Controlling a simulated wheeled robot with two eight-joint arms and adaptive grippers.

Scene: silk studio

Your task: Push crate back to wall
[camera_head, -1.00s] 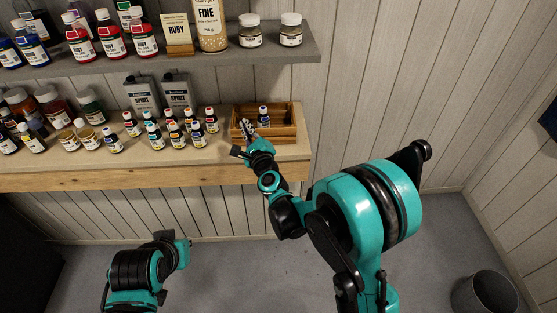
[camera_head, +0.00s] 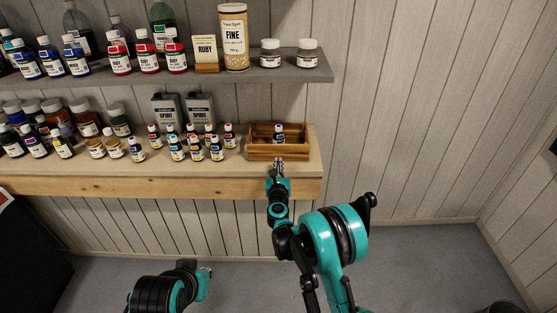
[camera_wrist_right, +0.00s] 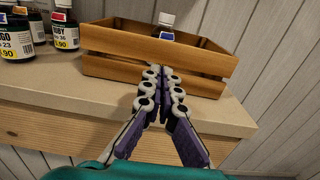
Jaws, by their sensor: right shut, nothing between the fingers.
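The wooden crate (camera_head: 262,153) stands at the right end of the lower shelf, near the wall. My right gripper (camera_head: 278,163) is shut and empty at the crate's front side. In the right wrist view the shut fingertips (camera_wrist_right: 163,72) overlap the crate's front slats (camera_wrist_right: 130,68); whether they touch cannot be told. The gap behind the crate is hard to see. My left arm shows at the bottom of the head view; its gripper (camera_head: 204,281) is turned away and its fingers are unclear.
Several small bottles (camera_head: 197,150) stand left of the crate, with two spirit cans (camera_head: 200,109) behind them. The upper shelf (camera_head: 290,72) holds bottles and jars above. The lower shelf's front edge (camera_head: 150,188) lies below my gripper.

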